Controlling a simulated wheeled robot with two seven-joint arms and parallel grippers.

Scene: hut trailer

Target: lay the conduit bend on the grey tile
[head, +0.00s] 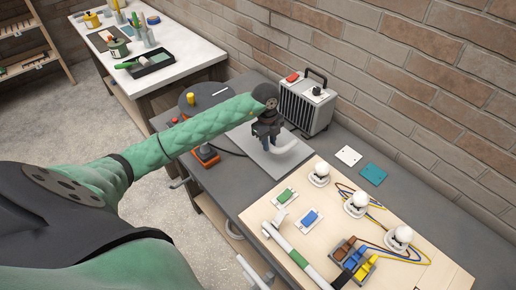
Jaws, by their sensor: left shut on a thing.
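My left gripper (267,142) is shut on the white conduit bend (286,148), a short curved tube that sticks out to the right of the jaws. The gripper hides part of it. Both are over a light grey sheet (262,162) on the bench; I cannot tell whether the bend touches the sheet. A small pale tile (348,156), whitish to light grey, lies flat and bare on the dark bench right of the gripper. A teal tile (373,174) lies beside it. My right gripper is out of view.
A grey heater (304,106) stands behind the gripper, near the brick wall. A wooden board (330,199) with lamp holders, switches, wires and a white conduit fills the bench's near right. An orange tool (206,156) sits left of the sheet. Dark bench around the tiles is clear.

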